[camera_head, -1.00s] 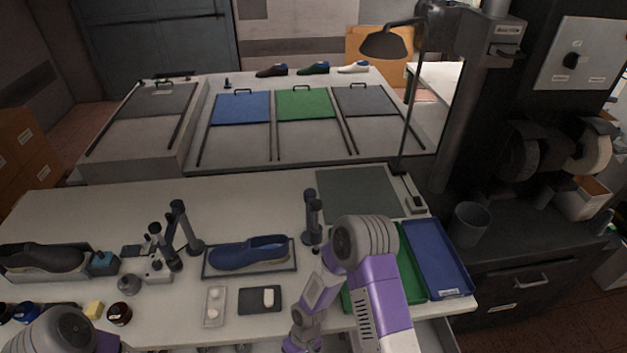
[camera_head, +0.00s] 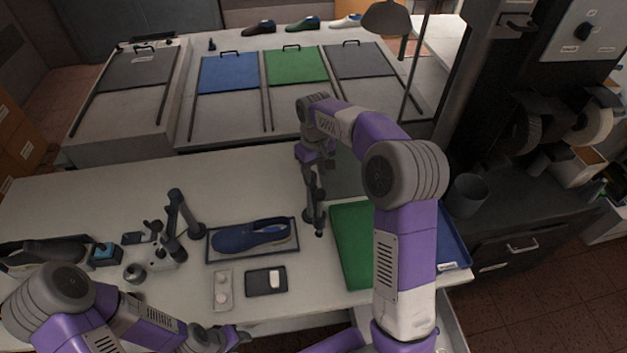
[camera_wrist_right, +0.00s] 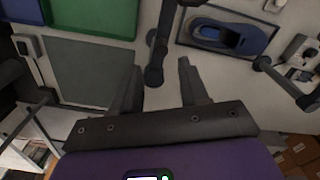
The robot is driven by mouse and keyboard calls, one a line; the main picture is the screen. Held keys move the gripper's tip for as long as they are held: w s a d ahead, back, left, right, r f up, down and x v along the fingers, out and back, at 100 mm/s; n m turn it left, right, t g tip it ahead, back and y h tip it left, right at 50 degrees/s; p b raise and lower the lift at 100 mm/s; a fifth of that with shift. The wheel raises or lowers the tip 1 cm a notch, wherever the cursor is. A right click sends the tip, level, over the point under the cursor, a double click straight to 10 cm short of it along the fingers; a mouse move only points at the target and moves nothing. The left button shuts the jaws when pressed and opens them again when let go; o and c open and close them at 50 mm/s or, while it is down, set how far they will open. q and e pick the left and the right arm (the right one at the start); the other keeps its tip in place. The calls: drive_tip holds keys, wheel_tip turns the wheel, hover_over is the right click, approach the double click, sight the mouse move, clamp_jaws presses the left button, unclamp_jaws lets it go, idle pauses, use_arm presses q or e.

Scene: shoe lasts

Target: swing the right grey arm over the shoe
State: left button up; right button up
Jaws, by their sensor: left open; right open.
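The blue shoe (camera_head: 250,237) lies on a dark tray (camera_head: 222,257) in the middle of the table; its heel also shows in the wrist view (camera_wrist_right: 222,37). The right grey arm (camera_head: 313,203) stands to the right of the shoe, not over it. In the wrist view the grey arm (camera_wrist_right: 160,45) reaches down to the gap between my right fingertips. My right gripper (camera_wrist_right: 158,72) is open, at the far side of that arm; I cannot tell whether it touches. The left grey arm (camera_head: 180,215) stands left of the shoe. My left gripper (camera_head: 240,337) is open near the table's front edge.
A green tray (camera_head: 350,245) and a blue tray (camera_head: 450,250) lie to the right, partly behind my right arm. A grey mat (camera_wrist_right: 90,70) lies behind.

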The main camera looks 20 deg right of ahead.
sight(315, 187)
drive_tip(key=f, duration=0.6)
drive_tip(key=shift+s+a+f, duration=0.15)
drive_tip(key=shift+s+f, duration=0.15)
drive_tip(key=shift+f, duration=0.05)
clamp_jaws()
